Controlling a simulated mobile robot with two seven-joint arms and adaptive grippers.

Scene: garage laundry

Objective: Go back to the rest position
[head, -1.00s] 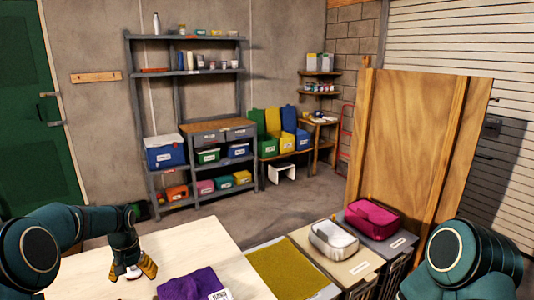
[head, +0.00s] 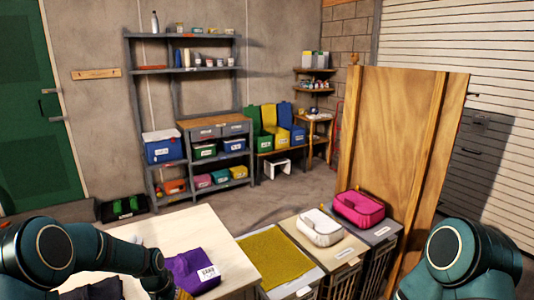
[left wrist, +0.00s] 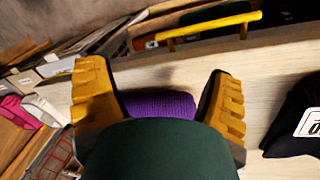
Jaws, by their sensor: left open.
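My left arm comes in low at the left of the head view and reaches over the pale table (head: 190,228). My left gripper (left wrist: 160,95) is open in the left wrist view, its two yellow-padded fingers spread wide. A folded purple cloth (head: 195,268) with a white label lies on the table beside the arm's end. A purple cloth also shows beyond the open fingers in the left wrist view (left wrist: 160,104); nothing is visibly gripped. In the head view the gripper is mostly hidden at the bottom edge. My right arm shows only its upper part at the right; its gripper is out of view.
A dark cloth (head: 92,290) lies at the table's near left. To the right are a mustard-yellow mat (head: 270,257), a white pouch (head: 320,227) and a pink pouch (head: 359,208) on labelled bins. A wooden panel (head: 395,150) stands behind them. Open floor lies before the shelves.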

